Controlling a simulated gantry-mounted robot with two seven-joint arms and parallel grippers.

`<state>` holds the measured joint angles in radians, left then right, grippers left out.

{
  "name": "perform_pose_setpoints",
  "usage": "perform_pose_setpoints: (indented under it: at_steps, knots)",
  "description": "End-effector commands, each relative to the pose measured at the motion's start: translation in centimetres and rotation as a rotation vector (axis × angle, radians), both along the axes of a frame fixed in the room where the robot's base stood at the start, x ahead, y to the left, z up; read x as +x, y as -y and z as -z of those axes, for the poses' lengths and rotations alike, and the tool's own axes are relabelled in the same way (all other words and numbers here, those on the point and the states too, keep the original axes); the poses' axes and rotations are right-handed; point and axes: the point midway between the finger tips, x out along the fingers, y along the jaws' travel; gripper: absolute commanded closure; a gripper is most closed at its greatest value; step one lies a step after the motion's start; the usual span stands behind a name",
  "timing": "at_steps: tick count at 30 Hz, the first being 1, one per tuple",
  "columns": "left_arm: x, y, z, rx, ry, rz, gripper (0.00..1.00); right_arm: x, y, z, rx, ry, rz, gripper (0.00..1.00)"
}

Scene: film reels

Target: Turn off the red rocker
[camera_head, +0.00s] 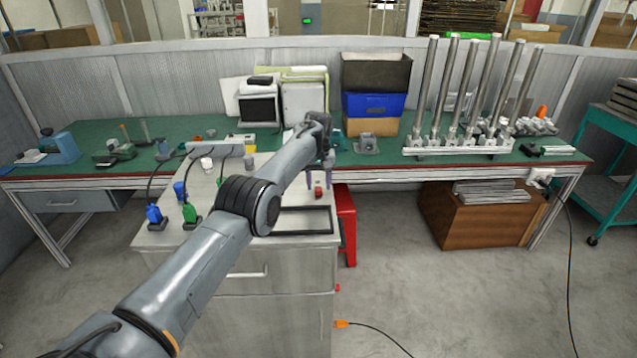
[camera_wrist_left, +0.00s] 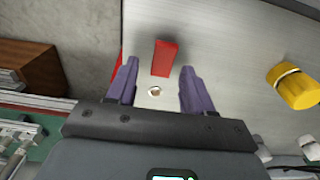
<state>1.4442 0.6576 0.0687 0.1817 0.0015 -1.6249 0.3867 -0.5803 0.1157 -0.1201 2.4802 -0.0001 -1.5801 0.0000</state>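A red rectangular piece (camera_wrist_left: 165,58) stands out on the pale grey cabinet top; I take it for the red rocker, but its on or off position cannot be told. It shows small in the head view (camera_head: 318,191), near the cabinet's right edge. My left gripper (camera_head: 319,182) is above the cabinet top, its purple fingers pointing down. In the left wrist view my left gripper (camera_wrist_left: 158,84) is open and empty, with the red piece just beyond the gap between the fingertips. My right gripper is out of view.
A green workbench (camera_head: 385,157) with metal columns is behind.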

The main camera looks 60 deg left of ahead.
Motion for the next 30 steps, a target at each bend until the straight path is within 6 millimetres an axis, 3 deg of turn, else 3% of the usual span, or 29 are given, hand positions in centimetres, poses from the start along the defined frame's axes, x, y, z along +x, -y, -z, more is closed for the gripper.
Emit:
perform_pose_setpoints:
  at_steps: [8, 13, 24, 30]
  knots:
    - [-0.1, -0.1, 0.1, 0.001, -0.002, -0.001, 0.49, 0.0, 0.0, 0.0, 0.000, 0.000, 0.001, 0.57]
    - [-0.1, -0.1, -1.0, 0.002, 0.000, -0.001, 0.49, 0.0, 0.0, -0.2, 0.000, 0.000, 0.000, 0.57]
    - [-0.2, 0.1, -7.4, 0.001, 0.001, -0.001, 0.49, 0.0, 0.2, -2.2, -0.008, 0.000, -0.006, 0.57]
    - [-0.2, 0.2, -9.9, 0.001, 0.001, -0.001, 0.49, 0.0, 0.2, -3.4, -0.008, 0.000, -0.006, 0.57]
